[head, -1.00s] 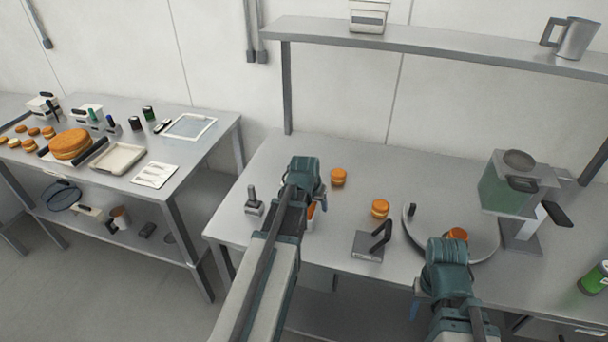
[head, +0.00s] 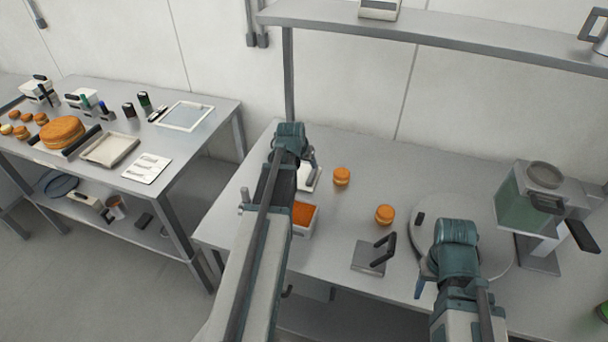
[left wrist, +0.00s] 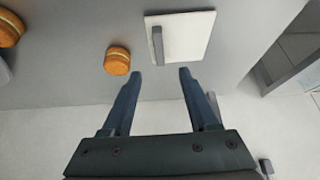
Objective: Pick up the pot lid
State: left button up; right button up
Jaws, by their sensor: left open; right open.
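The pot lid is a flat white square with a grey bar handle, clearest in the left wrist view (left wrist: 194,36). In the head view the lid (head: 313,180) lies on the table, partly hidden by my left gripper (head: 308,158). That gripper is open and empty; in the left wrist view its fingertips (left wrist: 161,72) point at the lid's near edge, the handle a little above and between them. An open white pot with orange filling (head: 304,216) stands in front of the lid, partly behind my left arm. My right gripper (head: 428,275) is open over the turntable's near edge, its fingers mostly hidden.
An orange filled round (head: 341,176) sits just right of the lid, another (head: 384,215) further right. A grey press with a black handle (head: 370,256) stands nearer. The turntable (head: 480,215) and a machine (head: 540,195) are at the right. An overhead shelf (head: 440,40) spans the back.

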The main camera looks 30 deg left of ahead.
pick_arm(q)
jog(key=b, duration=0.7)
send_near(312, 174)
jog(key=x, duration=0.3)
jog(key=shift+s+a+f, duration=0.1)
jog(key=shift+s+f, duration=0.05)
jog(key=shift+f, duration=0.35)
jog(key=shift+w, duration=0.25)
jog(key=b+x, duration=0.4)
jog(key=x, duration=0.1)
jog(key=shift+w+b, duration=0.25)
jog(key=shift+b, duration=0.05)
jog(key=shift+r, duration=0.1)
grip_shut()
